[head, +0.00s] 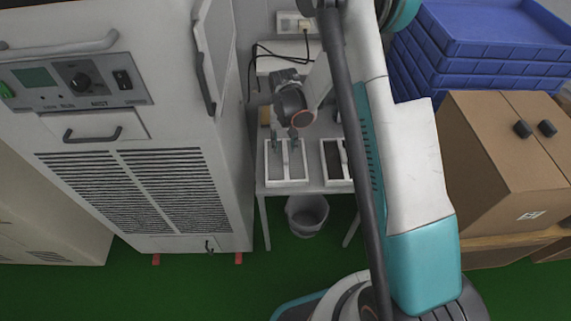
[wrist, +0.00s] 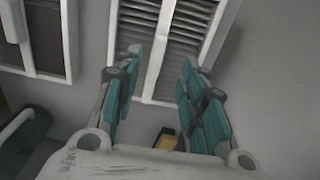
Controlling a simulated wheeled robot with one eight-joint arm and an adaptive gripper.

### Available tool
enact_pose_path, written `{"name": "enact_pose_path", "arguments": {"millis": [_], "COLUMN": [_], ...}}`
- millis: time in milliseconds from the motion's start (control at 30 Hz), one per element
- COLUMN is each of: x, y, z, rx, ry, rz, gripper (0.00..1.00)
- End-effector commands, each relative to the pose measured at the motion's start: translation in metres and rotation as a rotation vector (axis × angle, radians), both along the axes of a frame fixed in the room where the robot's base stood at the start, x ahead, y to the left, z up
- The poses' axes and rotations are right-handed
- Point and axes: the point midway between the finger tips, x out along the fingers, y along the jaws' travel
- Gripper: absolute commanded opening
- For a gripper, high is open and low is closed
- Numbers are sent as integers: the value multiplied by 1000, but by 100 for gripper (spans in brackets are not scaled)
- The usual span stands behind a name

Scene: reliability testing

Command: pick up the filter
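Two filters with white frames and dark slatted panels lie side by side on a grey table. The left filter (head: 287,183) is under my gripper (head: 288,142) in the head view. The right filter (head: 337,183) is partly hidden by my arm. In the wrist view my gripper (wrist: 160,62) is open, with teal finger pads on either side of the middle bar of one filter (wrist: 157,52). I see nothing held, and cannot tell whether the fingertips touch the filter. The other filter (wrist: 70,40) is at the upper left of the wrist view.
A tall grey cabinet (head: 180,130) stands close left of the table (head: 310,188). A bin (head: 307,215) is below. A cardboard box (head: 490,150) and stacked blue trays (head: 490,35) are to the right. A small yellow-brown object (wrist: 167,139) lies near the filter.

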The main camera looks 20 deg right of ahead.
Motion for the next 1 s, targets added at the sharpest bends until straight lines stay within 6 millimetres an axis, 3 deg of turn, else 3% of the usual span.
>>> {"name": "enact_pose_path", "arguments": {"millis": [333, 600, 867, 900, 1000], "x": [1, 4, 3, 3, 3], "y": [-2, -5, -5, -5, -5], "z": [-24, -61, -64, -64, -64], "rx": [0, 0, 0, 0, 0], "ry": [0, 0, 0, 0, 0], "rz": [0, 0, 0, 0, 0], "gripper": [38, 38, 38, 36, 13]}}
